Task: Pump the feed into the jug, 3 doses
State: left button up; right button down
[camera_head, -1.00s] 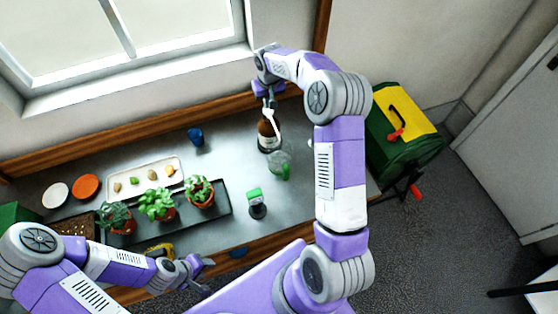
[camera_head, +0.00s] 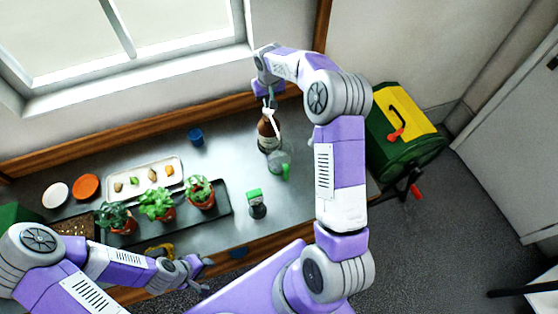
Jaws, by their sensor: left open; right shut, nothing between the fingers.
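The feed bottle (camera_head: 266,140) is brown with a pale label and a white pump top (camera_head: 268,113). It stands upright near the back of the bench. The clear jug (camera_head: 278,161) with a green handle stands right in front of it. My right gripper (camera_head: 270,103) is shut and empty, pointing down at the pump top from above. I cannot tell whether it touches the pump. My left gripper (camera_head: 207,274) is open and empty at the bench's front edge, away from the bottle and jug. The feed level in the jug is too small to tell.
Several potted plants (camera_head: 157,203) stand on a dark tray (camera_head: 222,212), with a white tray (camera_head: 133,172) behind. A blue cup (camera_head: 196,137) is left of the bottle. A green-capped bottle (camera_head: 257,205) stands in front of the jug. A green and yellow bin (camera_head: 403,140) is right of the bench.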

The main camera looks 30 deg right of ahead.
aim_at(268, 110)
jog(key=shift+f, duration=0.1)
jog(key=shift+s+f+b, duration=0.1)
jog(key=shift+f+b, duration=1.1)
jog(key=shift+f, duration=0.45)
jog(key=shift+r, duration=0.15)
jog(key=shift+r+p, duration=0.2)
jog(key=shift+p, duration=0.1)
jog(key=shift+r+p, duration=0.8)
jog(key=shift+r, duration=0.5)
jog(key=shift+f, duration=0.15)
